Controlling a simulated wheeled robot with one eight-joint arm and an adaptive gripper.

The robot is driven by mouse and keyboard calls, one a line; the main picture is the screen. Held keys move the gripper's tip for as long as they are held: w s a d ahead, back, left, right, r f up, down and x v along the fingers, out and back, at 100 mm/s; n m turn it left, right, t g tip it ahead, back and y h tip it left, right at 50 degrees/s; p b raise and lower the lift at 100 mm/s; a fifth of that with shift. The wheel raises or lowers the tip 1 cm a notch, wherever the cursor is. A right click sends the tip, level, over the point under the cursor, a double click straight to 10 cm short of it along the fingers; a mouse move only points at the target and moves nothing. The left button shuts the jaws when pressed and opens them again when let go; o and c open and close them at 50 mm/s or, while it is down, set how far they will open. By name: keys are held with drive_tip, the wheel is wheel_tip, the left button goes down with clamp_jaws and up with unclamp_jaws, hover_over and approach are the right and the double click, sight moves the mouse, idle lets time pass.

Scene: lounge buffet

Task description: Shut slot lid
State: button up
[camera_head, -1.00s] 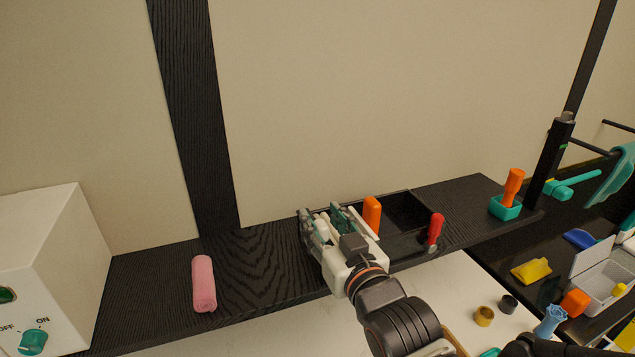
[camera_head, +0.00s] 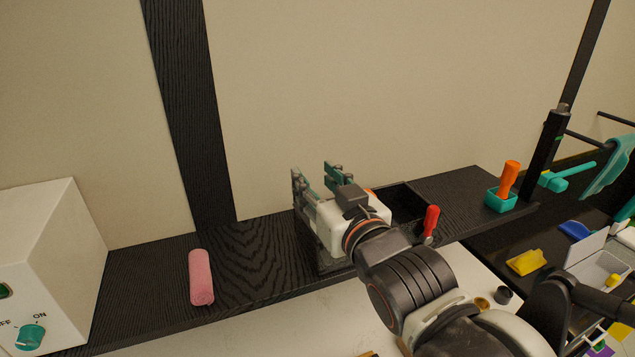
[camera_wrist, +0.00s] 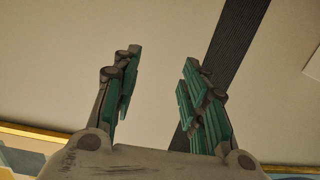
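My gripper (camera_head: 313,172) is raised above the left end of a black compartment tray (camera_head: 408,192) on the dark wooden shelf. Its two green-padded fingers point up and toward the wall. In the wrist view my gripper (camera_wrist: 160,62) is open, with nothing between the fingers. My gripper and arm hide much of the tray's left and middle, so I cannot make out a slot lid there. At the right, a pale grey box (camera_head: 592,283) has a raised lid (camera_head: 588,252); I cannot tell whether this is the slot lid.
A red-handled item (camera_head: 431,221) stands at the tray's right. A pink roll (camera_head: 201,277) lies on the shelf (camera_head: 255,262) at left, by a white box (camera_head: 52,240). An orange-handled item (camera_head: 509,180) stands in a teal holder (camera_head: 502,201). Shelf beside the roll is clear.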

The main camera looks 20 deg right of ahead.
drive_tip(key=shift+w+r, duration=0.1)
drive_tip(key=shift+r, duration=0.05)
drive_tip(key=c, duration=0.6)
drive_tip(key=w+r+m+g+p, duration=0.1)
drive_tip(key=w+m+g+p, duration=0.1)
drive_tip(key=p, duration=0.1)
drive_tip(key=w+d+r+m+g+p, duration=0.1)
drive_tip(key=m+g+p, duration=0.1)
drive_tip(key=m+p, duration=0.1)
drive_tip(key=w+d+m+g+h+p, duration=0.1)
drive_tip(key=w+m+g+p, duration=0.1)
drive_tip(key=g+p, duration=0.1)
drive_tip(key=shift+w+d+r+m+p, duration=0.2)
drive_tip(key=shift+w+r+m+p, duration=0.15)
drive_tip(key=shift+p, duration=0.45)
clamp_jaws()
wheel_tip(320, 180, up, 5)
drive_tip(key=s+m+g+p, duration=0.2)
drive_tip(key=m+g+p, duration=0.9)
drive_tip(key=g+p, duration=0.15)
drive_tip(key=shift+n+t+y, duration=0.25)
drive_tip(key=shift+t+y, duration=0.05)
drive_tip(key=shift+t, duration=0.15)
drive_tip(key=f, duration=0.4)
drive_tip(key=s+f+p, duration=0.1)
drive_tip(key=f, duration=0.8)
drive_tip(key=shift+s+f, duration=0.1)
drive_tip(key=shift+s, duration=0.2)
